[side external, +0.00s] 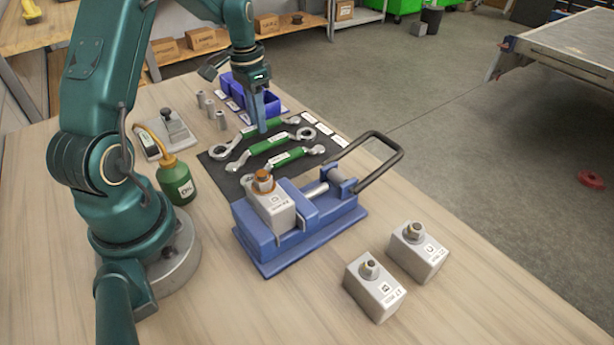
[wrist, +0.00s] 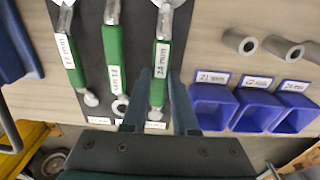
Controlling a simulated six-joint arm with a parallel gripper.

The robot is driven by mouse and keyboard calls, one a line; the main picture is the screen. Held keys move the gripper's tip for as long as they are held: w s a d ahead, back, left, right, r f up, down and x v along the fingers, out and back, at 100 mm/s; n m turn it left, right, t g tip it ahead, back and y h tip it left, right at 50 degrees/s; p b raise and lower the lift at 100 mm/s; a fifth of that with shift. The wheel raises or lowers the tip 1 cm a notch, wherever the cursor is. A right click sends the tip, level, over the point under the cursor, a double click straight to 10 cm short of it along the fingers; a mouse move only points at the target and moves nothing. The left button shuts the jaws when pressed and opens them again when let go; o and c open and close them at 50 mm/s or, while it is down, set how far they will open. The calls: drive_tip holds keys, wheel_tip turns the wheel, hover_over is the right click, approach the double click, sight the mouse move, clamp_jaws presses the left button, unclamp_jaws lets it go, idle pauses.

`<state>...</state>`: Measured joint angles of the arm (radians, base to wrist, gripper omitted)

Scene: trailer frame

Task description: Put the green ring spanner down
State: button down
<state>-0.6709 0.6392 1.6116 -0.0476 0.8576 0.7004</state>
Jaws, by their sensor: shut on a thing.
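Three green-handled ring spanners lie in a row over a dark mat (side external: 216,163). My gripper (side external: 263,130) points straight down at the farthest green ring spanner (side external: 249,132) and is shut on its handle. In the wrist view my gripper (wrist: 160,76) has one finger on each side of the rightmost spanner's handle (wrist: 158,90). This spanner is level and low at the mat's far row; I cannot tell whether it touches the mat. The middle spanner (side external: 268,145) and the near spanner (side external: 285,158) lie beside it, clear of the fingers.
Blue bins (side external: 258,103) and several grey sockets (side external: 211,108) stand beyond the mat. A blue vise (side external: 283,250) holding a metal block (side external: 269,208) stands in front of it. Two more blocks (side external: 375,288) (side external: 417,252) stand at right. A green oil bottle (side external: 176,182) stands at left.

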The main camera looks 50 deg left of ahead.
drive_tip(key=shift+f, duration=0.1)
drive_tip(key=c, duration=0.7)
unclamp_jaws()
wheel_tip(320, 180, up, 11)
drive_tip(key=s+d+r+t, duration=0.1)
drive_tip(key=d+r, duration=0.3)
drive_tip(key=d, duration=0.2)
drive_tip(key=s+d+t, duration=0.1)
drive_tip(key=s+d, duration=0.2)
drive_tip(key=d, duration=0.1)
drive_tip(key=s+d+f+t, duration=0.1)
drive_tip(key=s+d, duration=0.3)
drive_tip(key=d, duration=0.1)
drive_tip(key=s+d+t, duration=0.2)
drive_tip(key=s+d, duration=0.2)
drive_tip(key=d, duration=0.1)
drive_tip(key=shift+s+d+f, duration=0.2)
drive_tip(key=shift+f, duration=0.05)
drive_tip(key=shift+s+d+f, duration=0.15)
drive_tip(key=shift+s+f, duration=0.05)
